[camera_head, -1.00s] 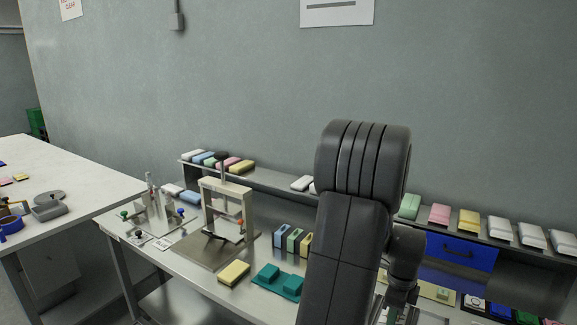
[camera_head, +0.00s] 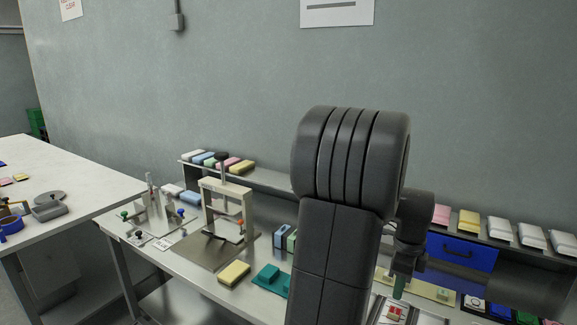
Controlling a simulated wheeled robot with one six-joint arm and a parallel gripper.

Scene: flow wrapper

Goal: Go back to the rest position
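My arm rises in the front middle of the view, with its dark wrist hanging down on the right side. My gripper (camera_head: 400,284) is at the lower end of that wrist, above the right half of the steel bench (camera_head: 205,284). It is small and dark here, and its fingers are not clear. A narrow green piece (camera_head: 399,288) shows right at its lower end. I cannot tell whether this piece is held, part of the gripper, or behind it.
A raised shelf (camera_head: 272,182) with colored packs runs behind. A blue drawer (camera_head: 462,252) is at right. A white table (camera_head: 85,175) stands at left.

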